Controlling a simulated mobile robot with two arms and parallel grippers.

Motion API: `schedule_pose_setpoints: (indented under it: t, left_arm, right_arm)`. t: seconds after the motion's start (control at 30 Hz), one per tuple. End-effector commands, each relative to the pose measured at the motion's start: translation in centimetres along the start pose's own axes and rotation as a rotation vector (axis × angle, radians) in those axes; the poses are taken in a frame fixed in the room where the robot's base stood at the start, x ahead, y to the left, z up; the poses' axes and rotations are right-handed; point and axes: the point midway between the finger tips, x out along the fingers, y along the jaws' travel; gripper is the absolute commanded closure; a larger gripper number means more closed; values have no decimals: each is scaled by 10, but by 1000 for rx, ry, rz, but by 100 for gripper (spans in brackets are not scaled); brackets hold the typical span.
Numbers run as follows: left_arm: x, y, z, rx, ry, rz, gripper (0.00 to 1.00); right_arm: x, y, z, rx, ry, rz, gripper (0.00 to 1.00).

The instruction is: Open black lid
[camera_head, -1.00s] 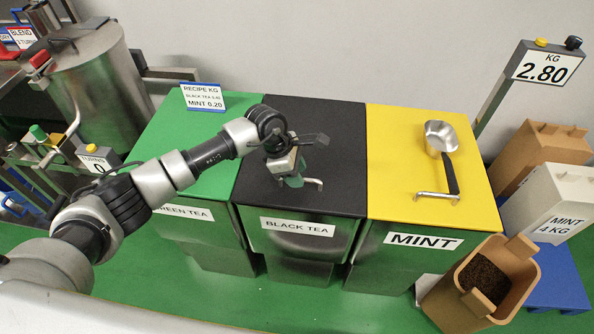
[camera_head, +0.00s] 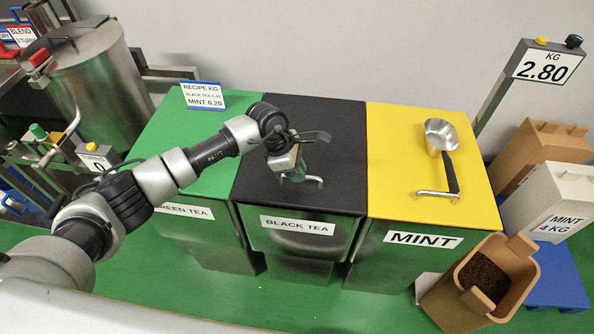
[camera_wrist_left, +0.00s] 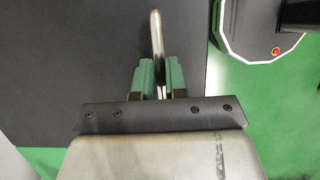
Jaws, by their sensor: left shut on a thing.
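The black lid (camera_head: 335,145) lies flat and closed on the black tea bin, between the green lid and the yellow lid. A metal bar handle (camera_head: 314,180) stands near its front edge. My left gripper (camera_head: 297,176) is over the front of the lid, with its fingers at this handle. In the left wrist view the green fingers (camera_wrist_left: 160,78) are shut on the handle (camera_wrist_left: 156,40), which runs up between them, with the black lid surface (camera_wrist_left: 70,60) behind. My right gripper is not in view.
The green lid (camera_head: 165,135) carries a recipe sign (camera_head: 204,97). A metal scoop (camera_head: 441,138) lies on the yellow lid (camera_head: 390,150). A tan container of dark tea (camera_head: 462,305) stands at the lower right.

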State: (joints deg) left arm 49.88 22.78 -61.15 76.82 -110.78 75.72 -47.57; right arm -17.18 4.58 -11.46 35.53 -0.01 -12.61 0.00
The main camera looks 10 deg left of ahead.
Motion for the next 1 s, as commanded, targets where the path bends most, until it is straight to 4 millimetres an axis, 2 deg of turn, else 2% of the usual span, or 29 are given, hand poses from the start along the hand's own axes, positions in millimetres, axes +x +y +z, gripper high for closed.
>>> schedule_pose_setpoints:
  t: [0.27, 0.5, 0.6, 0.8, 1.0]
  left_arm:
    - [-47, 14, 20, -42, -1, -99, 100]
    - [-108, 44, 45, -40, -2, -89, 100]
    - [-128, 57, 54, -41, -1, -91, 100]
    - [-155, 78, 64, -43, -1, -92, 100]
    - [-172, 94, 71, -44, 0, -92, 100]
  right_arm:
    - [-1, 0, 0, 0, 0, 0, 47]
    - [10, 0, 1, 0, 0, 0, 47]
    - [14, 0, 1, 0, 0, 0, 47]
    - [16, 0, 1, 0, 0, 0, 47]
    - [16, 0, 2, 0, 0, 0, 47]
